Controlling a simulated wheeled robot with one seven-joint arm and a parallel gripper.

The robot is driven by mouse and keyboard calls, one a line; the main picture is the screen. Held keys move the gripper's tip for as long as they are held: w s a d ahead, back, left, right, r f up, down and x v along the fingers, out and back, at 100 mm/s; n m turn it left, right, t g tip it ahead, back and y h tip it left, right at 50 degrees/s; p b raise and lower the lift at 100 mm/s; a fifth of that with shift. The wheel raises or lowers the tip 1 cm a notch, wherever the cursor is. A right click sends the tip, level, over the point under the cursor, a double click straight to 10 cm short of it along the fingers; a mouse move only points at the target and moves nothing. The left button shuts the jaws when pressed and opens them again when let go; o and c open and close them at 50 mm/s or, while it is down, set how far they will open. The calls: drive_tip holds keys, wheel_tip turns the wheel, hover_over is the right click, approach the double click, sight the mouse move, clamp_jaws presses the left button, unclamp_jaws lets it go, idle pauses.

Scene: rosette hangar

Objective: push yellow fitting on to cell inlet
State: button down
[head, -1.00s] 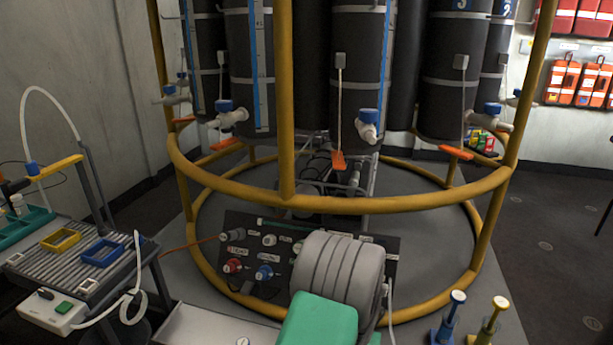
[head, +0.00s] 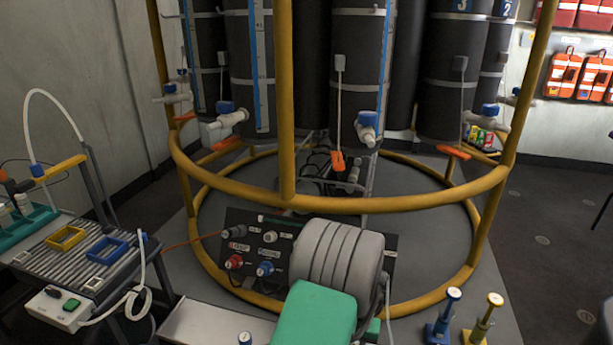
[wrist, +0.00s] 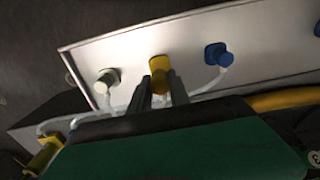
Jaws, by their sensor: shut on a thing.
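In the wrist view my gripper (wrist: 160,85) has its two dark fingers shut on the yellow fitting (wrist: 158,64). The fitting is in front of the pale tray (wrist: 120,62), between a white fitting (wrist: 107,78) and a blue fitting (wrist: 218,54), both with pale tubes. I cannot tell whether the yellow fitting touches the tray. In the head view my own arm hides the gripper and the yellow fitting. A dark panel (head: 240,222) with red, blue and pale connectors stands inside the yellow frame, partly hidden by my arm. I cannot single out the cell inlet.
A yellow tubular frame (head: 340,205) surrounds several dark columns with blue-handled valves. A bench (head: 55,262) with yellow and blue frames stands at the left. A blue plunger (head: 443,315) and a yellow plunger (head: 483,318) stand at the lower right. The floor at right is open.

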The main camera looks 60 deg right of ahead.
drive_tip(key=shift+r+p, duration=0.35)
drive_tip(key=shift+r, duration=0.2)
